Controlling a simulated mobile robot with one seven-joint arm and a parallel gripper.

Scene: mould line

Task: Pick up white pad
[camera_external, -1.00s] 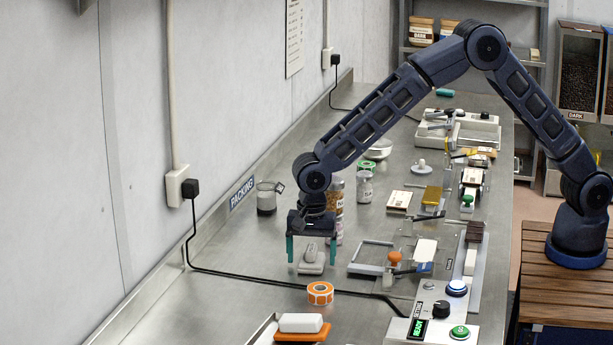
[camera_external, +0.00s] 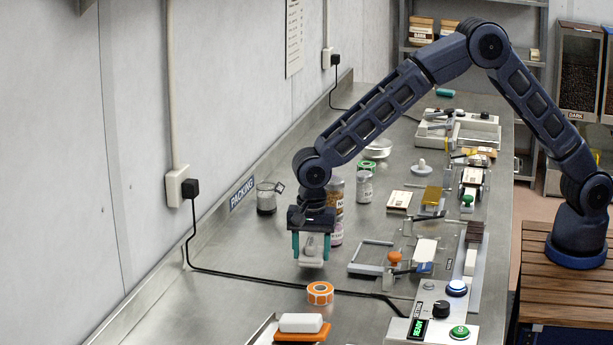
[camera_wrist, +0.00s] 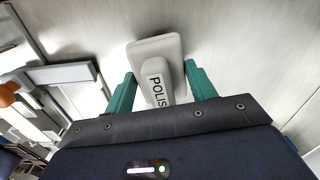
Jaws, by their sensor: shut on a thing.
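The white pad (camera_external: 311,262) is a pale rounded block with a narrower handle. In the wrist view the pad (camera_wrist: 150,48) lies between the two teal fingers, and its handle reads "POLIS", with the rest cut off. My gripper (camera_external: 311,247) is shut on the pad, one finger on either side; it also shows in the wrist view (camera_wrist: 160,80). The pad sits at or just above the steel bench; the gap under it is hard to judge.
An orange tape roll (camera_external: 320,292) lies in front of the gripper. Jars (camera_external: 336,192) stand close behind it. A metal frame (camera_external: 373,257) lies to the right. A white block on an orange base (camera_external: 301,324) is at the front. A black cable (camera_external: 250,280) crosses the bench.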

